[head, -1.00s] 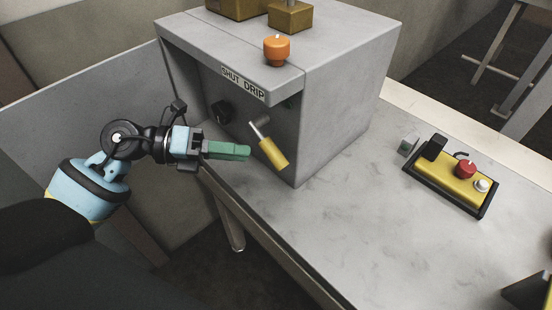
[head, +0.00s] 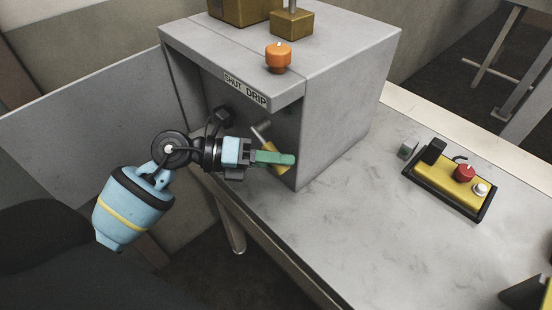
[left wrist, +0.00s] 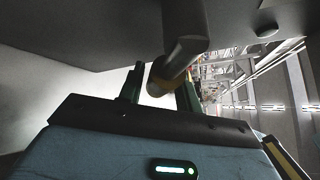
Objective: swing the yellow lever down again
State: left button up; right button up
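The yellow lever (head: 281,169) sticks out of the grey box (head: 345,115) under the "SHUT DRIP" label, its grip slanting down to the right. My left gripper (head: 276,158) is at the grip, its green fingers crossing in front of it and hiding part of it.
An orange knob (head: 278,57) and brass blocks (head: 292,24) stand on the box top. A yellow control panel (head: 449,180) with a red button (head: 464,172) lies on the grey bench (head: 370,240) to the right. The bench between is clear.

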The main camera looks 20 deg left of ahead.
pick_arm(q)
grip_shut()
